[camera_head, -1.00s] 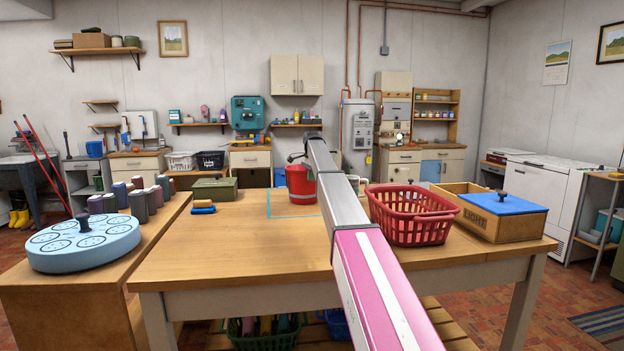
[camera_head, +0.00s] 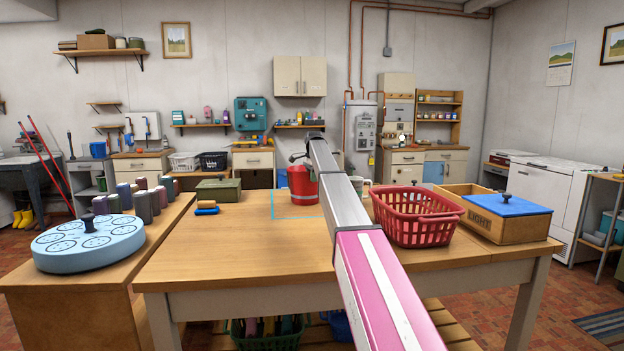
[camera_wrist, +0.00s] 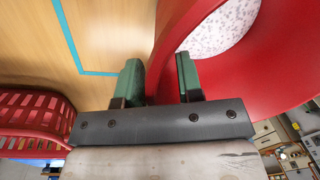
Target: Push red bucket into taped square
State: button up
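The red bucket (camera_head: 302,186) stands upright on the wooden workbench, at the right of the visible tape in the head view. The taped square (camera_head: 272,205) is a thin cyan outline; its left and front edges show, and the bucket and my arm hide its right side. A tape corner shows in the wrist view (camera_wrist: 82,71), left of the bucket (camera_wrist: 270,70). My gripper (camera_wrist: 160,68) is at the bucket, green fingers apart, with red bucket surface showing between them. Pale speckled material shows inside the bucket. Contact cannot be told. My arm hides the gripper in the head view.
A red basket (camera_head: 418,222) and a wooden box with a blue lid (camera_head: 505,218) stand right of my arm. The bench's (camera_head: 225,250) front left is clear.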

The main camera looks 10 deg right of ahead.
notch_tip(320, 180, up, 10)
jog(key=shift+s+d+r, duration=0.15)
jog(key=shift+s+r, duration=0.05)
jog(key=shift+s, duration=0.2)
